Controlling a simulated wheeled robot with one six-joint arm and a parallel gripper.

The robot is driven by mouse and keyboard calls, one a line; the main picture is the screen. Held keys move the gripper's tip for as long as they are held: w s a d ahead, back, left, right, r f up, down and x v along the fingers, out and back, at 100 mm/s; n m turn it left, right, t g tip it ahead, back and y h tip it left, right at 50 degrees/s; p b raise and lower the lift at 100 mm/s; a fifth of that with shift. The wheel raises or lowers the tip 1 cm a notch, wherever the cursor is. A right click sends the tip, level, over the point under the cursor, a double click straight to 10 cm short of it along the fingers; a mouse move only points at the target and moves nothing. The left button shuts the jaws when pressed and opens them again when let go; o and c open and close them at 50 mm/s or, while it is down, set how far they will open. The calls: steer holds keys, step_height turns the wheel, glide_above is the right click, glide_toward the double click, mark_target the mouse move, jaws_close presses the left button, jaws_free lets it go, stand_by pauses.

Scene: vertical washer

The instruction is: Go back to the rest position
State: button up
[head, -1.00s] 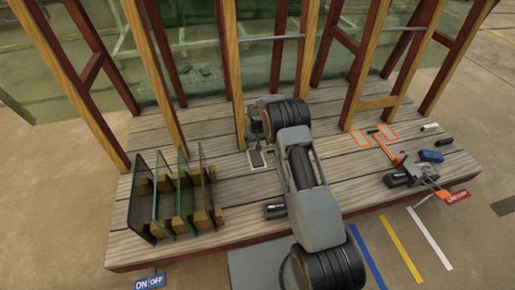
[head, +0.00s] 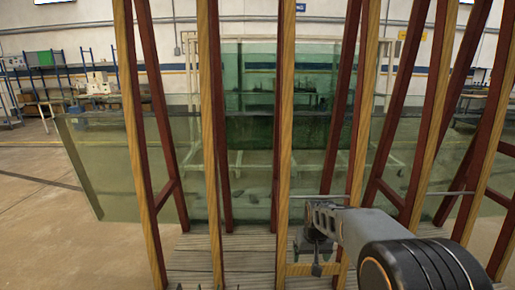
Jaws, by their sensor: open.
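My gripper (head: 316,262) shows in the head view, right of the middle, at the end of my grey arm, which comes in from the lower right. It points downward in front of the wooden frame and above the plank platform (head: 250,260). It is open and I see nothing held in it. The fingertips are small and dark in this view.
Tall wooden posts (head: 285,150) in yellow and dark red stand close ahead. Behind them are greenish glass panels (head: 130,165) and a metal rod (head: 452,193). Shelves and benches (head: 92,85) line the far left wall. Concrete floor (head: 40,235) is clear at lower left.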

steer(key=s+r+t+p, duration=0.1)
steer(key=s+r+p, duration=1)
steer(key=s+r, duration=0.8)
steer(key=shift+s+t, duration=0.4)
steer(key=shift+s, duration=0.2)
